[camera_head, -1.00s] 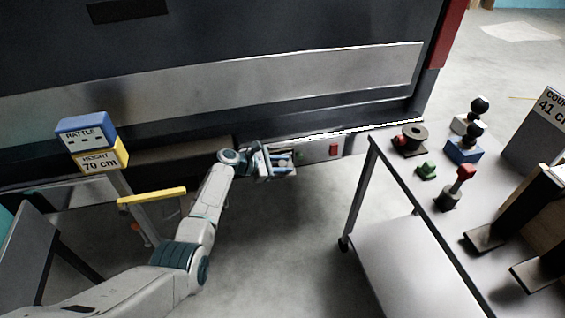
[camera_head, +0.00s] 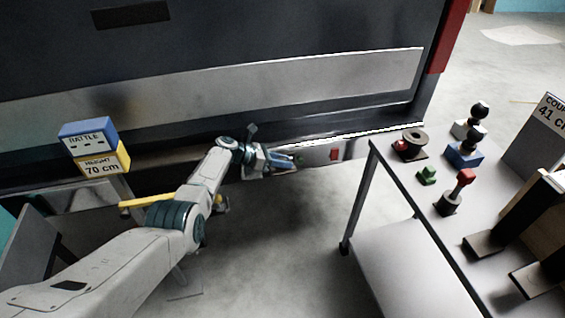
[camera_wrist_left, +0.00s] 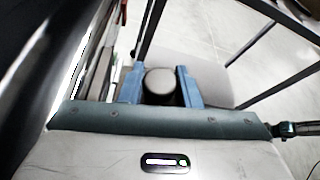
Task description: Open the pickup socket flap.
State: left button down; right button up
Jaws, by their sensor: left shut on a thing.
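The pickup's rear bumper (camera_head: 318,154) runs low along the back of the dark vehicle. In the left wrist view a round grey lid, which I take to be the socket flap (camera_wrist_left: 160,82), sits between the two blue fingers of my left gripper (camera_wrist_left: 162,88). The fingers are shut on it. In the head view the gripper hides the flap and the socket, so the flap's angle cannot be told. My right gripper is not in view.
A grey table (camera_head: 404,165) with a dark spool (camera_head: 411,143), a green piece (camera_head: 427,175) and several knobbed blocks stands at the right. A "RATTLE" and "HEIGHT 70 cm" sign (camera_head: 100,161) stands at the left. Bare floor lies between.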

pick_arm(q)
jog(key=shift+f, duration=0.1)
jog(key=c, duration=1.1)
grip_release()
jog(key=shift+a, duration=0.1)
jog(key=p+v, duration=0.1)
jog(key=v, duration=0.9)
jog(key=shift+s+a+r, duration=0.1)
jog(key=shift+a+r, duration=0.1)
jog(key=shift+a, duration=0.1)
